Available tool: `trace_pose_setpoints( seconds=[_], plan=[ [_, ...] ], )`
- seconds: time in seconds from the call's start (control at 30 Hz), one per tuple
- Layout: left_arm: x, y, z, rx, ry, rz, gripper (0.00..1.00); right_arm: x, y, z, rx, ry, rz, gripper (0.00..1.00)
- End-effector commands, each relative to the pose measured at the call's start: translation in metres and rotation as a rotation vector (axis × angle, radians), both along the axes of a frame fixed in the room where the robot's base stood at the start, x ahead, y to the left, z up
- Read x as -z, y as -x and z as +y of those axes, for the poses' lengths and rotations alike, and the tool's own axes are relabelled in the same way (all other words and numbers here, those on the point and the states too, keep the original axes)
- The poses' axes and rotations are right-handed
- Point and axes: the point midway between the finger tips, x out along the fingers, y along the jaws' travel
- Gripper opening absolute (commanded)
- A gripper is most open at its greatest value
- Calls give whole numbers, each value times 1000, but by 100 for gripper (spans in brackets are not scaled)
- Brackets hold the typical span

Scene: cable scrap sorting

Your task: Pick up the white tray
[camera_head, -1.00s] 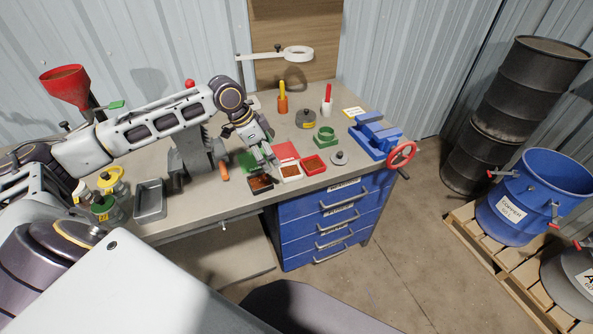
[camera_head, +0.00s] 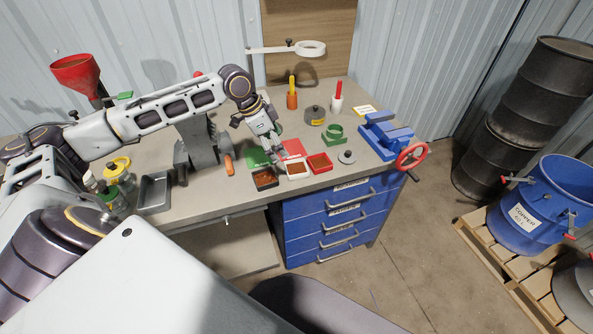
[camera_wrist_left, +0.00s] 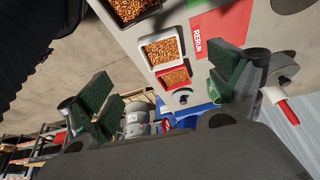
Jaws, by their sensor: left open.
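The white tray (camera_head: 298,177) holds brown granules and sits on the bench, between a black tray and a red tray. It also shows in the left wrist view (camera_wrist_left: 147,52), upper middle, with its white rim visible. My left gripper (camera_head: 277,160) is open and empty, above the bench just behind and left of the white tray. In the left wrist view its two green-padded fingers (camera_wrist_left: 165,85) stand wide apart, and the tray shows beyond the gap between them. No contact with the tray is visible. My right gripper is in neither view.
The black tray (camera_head: 266,186) and red tray (camera_head: 329,168), both with granules, stand close on either side. A red mat (camera_head: 292,147) and green mat (camera_head: 254,157) lie behind. A grey lidded knob (camera_head: 347,157) and blue vice (camera_head: 385,138) stand to the right.

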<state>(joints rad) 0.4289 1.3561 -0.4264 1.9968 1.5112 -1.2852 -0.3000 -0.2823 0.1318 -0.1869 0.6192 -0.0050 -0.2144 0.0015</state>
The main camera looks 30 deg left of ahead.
Motion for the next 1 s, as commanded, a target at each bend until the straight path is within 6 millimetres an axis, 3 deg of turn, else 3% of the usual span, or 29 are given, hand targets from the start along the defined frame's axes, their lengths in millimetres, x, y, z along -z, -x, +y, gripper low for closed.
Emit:
trace_pose_setpoints(
  seconds=[0.5,1.0],
  plan=[
    [53,-16,-17,0,2,-1,91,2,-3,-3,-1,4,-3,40],
    [61,-18,-18,0,0,0,91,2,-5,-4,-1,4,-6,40]
  ],
)
